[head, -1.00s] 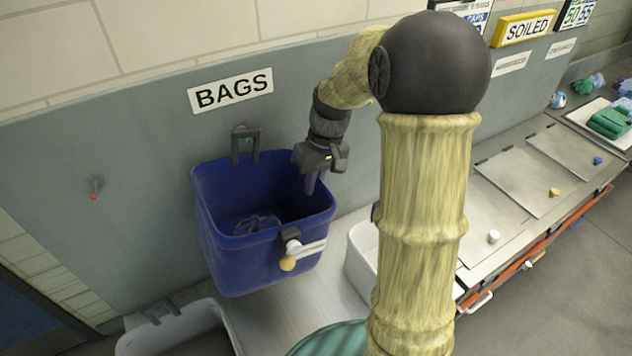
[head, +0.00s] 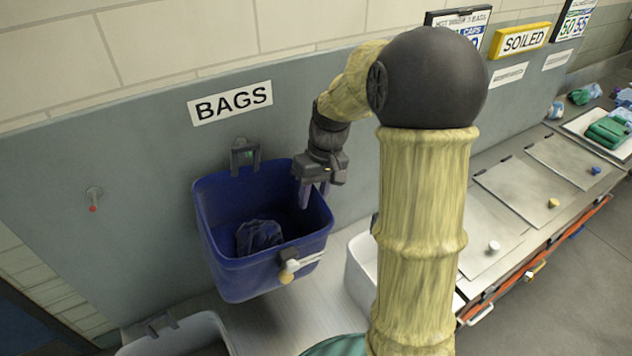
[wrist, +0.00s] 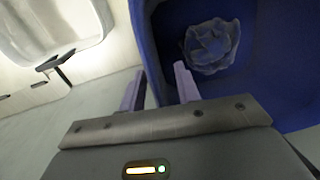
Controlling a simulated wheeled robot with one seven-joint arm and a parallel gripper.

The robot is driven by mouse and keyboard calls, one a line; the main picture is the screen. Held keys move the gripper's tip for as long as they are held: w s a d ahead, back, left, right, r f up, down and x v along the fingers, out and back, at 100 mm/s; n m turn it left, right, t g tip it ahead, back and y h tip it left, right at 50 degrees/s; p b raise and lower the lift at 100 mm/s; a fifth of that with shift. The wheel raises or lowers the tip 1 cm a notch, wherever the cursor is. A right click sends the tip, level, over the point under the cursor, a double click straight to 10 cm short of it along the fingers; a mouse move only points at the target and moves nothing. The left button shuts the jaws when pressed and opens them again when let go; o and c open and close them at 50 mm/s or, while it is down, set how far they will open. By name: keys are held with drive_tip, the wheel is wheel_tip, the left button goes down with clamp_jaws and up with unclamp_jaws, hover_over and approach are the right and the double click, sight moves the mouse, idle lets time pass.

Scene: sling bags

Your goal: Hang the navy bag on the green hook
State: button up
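A crumpled navy bundle (head: 259,236), apparently the navy bag, lies inside the blue bin (head: 262,276). It also shows as a dark blue crumple in the wrist view (wrist: 211,46). My gripper (head: 314,194) is above the bin's right side, apart from the bundle. In the wrist view my gripper's fingers (wrist: 160,88) are spread with nothing between them, and the bin's wall shows behind the gap. A small green spot (head: 248,154) shows at the grey bracket above the bin, under the BAGS sign; I cannot make out a hook's full shape there.
A red-tipped wall hook (head: 93,198) is at the left, with bare wall around it. White bins (head: 361,262) stand to the right and front left. A white and a yellow knob (head: 288,270) show at the bin's front. My arm covers part of the counter.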

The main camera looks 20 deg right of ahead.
drive_tip(key=b+v, duration=0.3)
drive_tip(key=v, duration=1.4)
drive_tip(key=shift+r, duration=0.2)
drive_tip(key=shift+w, duration=0.1)
